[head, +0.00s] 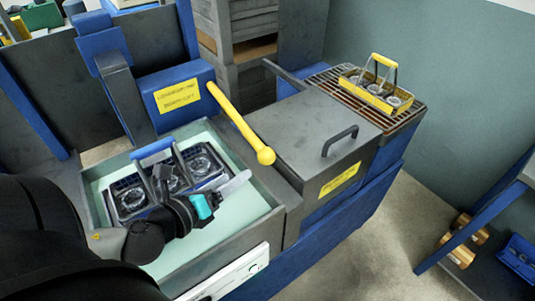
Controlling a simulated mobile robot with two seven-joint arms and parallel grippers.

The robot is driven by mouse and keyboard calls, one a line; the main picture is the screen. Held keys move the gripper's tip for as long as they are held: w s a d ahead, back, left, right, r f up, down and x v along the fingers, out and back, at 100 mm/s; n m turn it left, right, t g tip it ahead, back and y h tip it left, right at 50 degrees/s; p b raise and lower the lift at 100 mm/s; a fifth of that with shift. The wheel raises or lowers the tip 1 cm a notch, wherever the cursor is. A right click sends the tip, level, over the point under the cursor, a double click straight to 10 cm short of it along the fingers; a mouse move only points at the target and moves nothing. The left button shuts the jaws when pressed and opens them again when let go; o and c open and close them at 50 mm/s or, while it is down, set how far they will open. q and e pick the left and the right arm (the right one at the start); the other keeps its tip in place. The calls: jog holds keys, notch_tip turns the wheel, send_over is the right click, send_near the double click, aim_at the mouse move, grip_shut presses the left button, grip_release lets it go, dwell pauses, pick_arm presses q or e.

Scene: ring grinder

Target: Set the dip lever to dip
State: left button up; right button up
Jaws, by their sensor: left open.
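The dip lever is a yellow bar (238,124) with a ball at its lower right end. It slants down to the right from beside a blue box (178,96) with a yellow label, across the front of the grey lidded tank. My left gripper (200,180) is open over the pale green tray (232,221), to the lower left of the lever's ball and apart from it. Below it is a dark basket with a blue handle (153,149), holding several round ring-like parts. My gripper and arm hide part of this basket. My right gripper is not in view.
The grey tank lid (310,125) has a black handle (340,139) and stands right of the lever. Behind it, a yellow-handled basket (379,91) sits on a brown grate (335,79). A blue-framed rack (485,215) stands at the lower right, beyond open floor.

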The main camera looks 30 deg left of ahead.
aim_at(261, 159)
pick_arm(q)
jog(key=shift+b+x, duration=1.1)
jog(key=shift+x, duration=6.15)
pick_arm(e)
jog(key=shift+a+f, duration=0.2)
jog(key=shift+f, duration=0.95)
pick_arm(q)
jog(key=shift+d, duration=0.1)
jog(key=shift+c, duration=0.4)
grip_shut()
